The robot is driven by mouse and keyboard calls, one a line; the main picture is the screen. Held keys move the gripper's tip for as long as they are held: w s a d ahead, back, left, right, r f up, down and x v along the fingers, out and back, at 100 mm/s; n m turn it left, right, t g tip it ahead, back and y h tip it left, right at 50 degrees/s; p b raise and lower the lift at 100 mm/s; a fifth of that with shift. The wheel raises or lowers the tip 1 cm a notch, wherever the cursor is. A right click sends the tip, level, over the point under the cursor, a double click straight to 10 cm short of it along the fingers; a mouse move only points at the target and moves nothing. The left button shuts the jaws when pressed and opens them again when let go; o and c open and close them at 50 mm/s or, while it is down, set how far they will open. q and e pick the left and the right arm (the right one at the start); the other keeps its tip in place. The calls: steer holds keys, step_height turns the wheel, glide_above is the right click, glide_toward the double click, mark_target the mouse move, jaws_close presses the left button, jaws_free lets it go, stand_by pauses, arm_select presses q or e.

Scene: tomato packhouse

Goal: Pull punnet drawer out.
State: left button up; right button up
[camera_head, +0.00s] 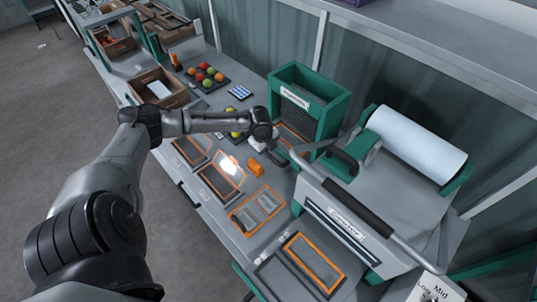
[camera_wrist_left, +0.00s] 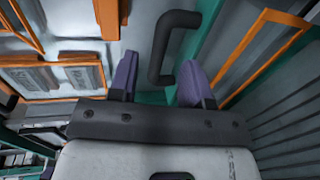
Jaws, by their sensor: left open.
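A green box-shaped unit (camera_head: 312,82) with a small white label, too small to read surely, stands against the back wall. An orange-edged part (camera_head: 296,128) shows low at its front, partly behind my arm. My left gripper (camera_head: 266,150) is just in front of it; its fingers are hard to make out there. In the left wrist view its two purple fingers (camera_wrist_left: 159,66) are apart and empty. A bent black handle (camera_wrist_left: 166,45) shows ahead, partly across the gap between them; contact cannot be told. My right gripper is not in view.
An orange-edged tray with grey punnets (camera_head: 241,220) lies left of a grey machine (camera_head: 398,205), which has a lever with a black grip (camera_head: 358,208) and an orange frame (camera_head: 290,250) at its front. Coloured tomatoes (camera_head: 206,74) and a wooden crate (camera_head: 142,93) are farther back.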

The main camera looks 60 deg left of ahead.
mark_target(269, 155)
arm_select(q)
steer(key=shift+w+a+f, duration=0.1)
steer(key=shift+w+f, duration=0.1)
steer(key=shift+f, duration=0.8)
steer(key=shift+w+f, duration=0.15)
steer(key=shift+f, duration=0.8)
jaws_close()
